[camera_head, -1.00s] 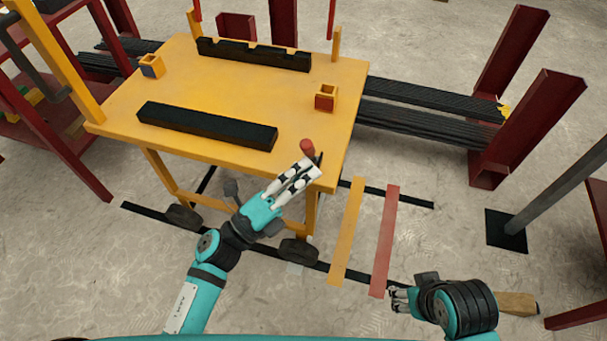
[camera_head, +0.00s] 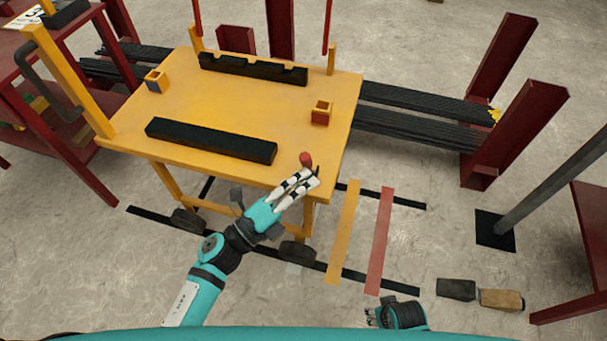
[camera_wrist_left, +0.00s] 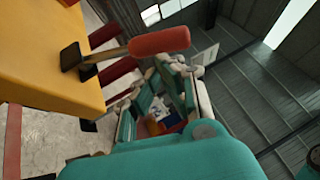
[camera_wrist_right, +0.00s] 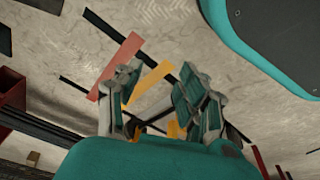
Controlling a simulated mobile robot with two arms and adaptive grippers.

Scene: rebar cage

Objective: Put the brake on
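The yellow cart (camera_head: 335,100) stands in the middle of the head view. A brake lever with a red grip (camera_head: 305,159) sits at its near right corner. In the left wrist view the lever's red grip (camera_wrist_left: 160,41) sticks out from a black bracket (camera_wrist_left: 70,56) on the cart's edge. My left gripper (camera_head: 312,174) is beside the lever, its fingertips close to the red grip. Its fingers (camera_wrist_left: 160,95) are apart with nothing seen between them; I cannot tell whether they touch the lever. My right gripper (camera_wrist_right: 155,95) is open and empty, low over the floor, at the bottom of the head view (camera_head: 372,315).
Dark bars (camera_head: 210,139) and small sockets (camera_head: 321,113) are on the cart top. Yellow (camera_head: 345,230) and red (camera_head: 379,240) floor strips lie right of it. Red posts (camera_head: 525,130) stand at right.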

